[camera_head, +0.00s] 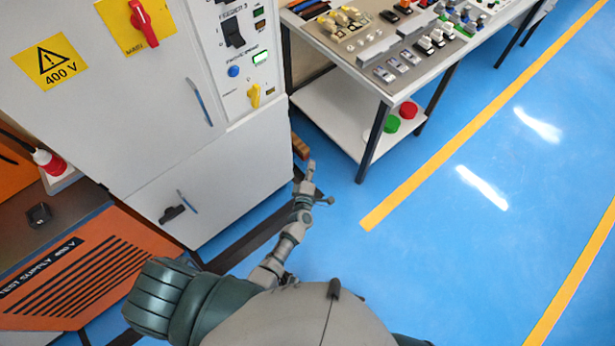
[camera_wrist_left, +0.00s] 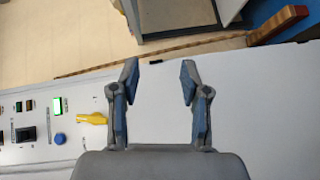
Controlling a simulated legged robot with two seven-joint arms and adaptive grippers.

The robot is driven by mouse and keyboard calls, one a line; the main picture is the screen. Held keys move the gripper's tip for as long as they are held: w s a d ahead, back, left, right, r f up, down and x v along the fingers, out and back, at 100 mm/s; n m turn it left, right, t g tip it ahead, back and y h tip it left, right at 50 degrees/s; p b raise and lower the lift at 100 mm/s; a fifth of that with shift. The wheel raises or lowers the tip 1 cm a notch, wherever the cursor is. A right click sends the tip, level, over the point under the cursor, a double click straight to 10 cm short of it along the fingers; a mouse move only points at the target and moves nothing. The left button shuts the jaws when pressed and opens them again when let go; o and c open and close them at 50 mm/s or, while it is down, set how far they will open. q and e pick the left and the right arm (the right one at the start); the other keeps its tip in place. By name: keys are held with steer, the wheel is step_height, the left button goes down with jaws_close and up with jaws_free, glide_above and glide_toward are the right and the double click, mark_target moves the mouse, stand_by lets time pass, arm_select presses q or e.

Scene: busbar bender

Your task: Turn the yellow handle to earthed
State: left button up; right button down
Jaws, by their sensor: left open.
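The yellow handle (camera_head: 254,96) is on the narrow control strip at the right of the grey cabinet front, below a lit green display. It points roughly up and down along the strip. It also shows in the left wrist view (camera_wrist_left: 92,119), left of the fingers and apart from them. My left gripper (camera_head: 318,184) is below and right of the handle in the head view, near the cabinet's lower right corner. In the left wrist view its two fingers (camera_wrist_left: 159,76) are spread with nothing between them. My right gripper is out of view.
The cabinet (camera_head: 120,100) also carries a red handle (camera_head: 144,24) on a yellow plate, a black switch (camera_head: 233,33) and a blue button (camera_head: 233,71). A workbench (camera_head: 375,85) with parts stands at the right. An orange test supply (camera_head: 80,270) stands at left. The blue floor at right is clear.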

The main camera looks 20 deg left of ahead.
arm_select(q)
steer(key=shift+s+d+f+m+g+h, duration=0.15)
steer(key=shift+s+d+f+m+h, duration=0.15)
steer(key=shift+s+d+f+m, duration=0.3)
steer(key=shift+s+d+f+m+g+h, duration=0.15)
steer(key=shift+s+d+f+m+h, duration=0.3)
steer(key=shift+f, duration=0.3)
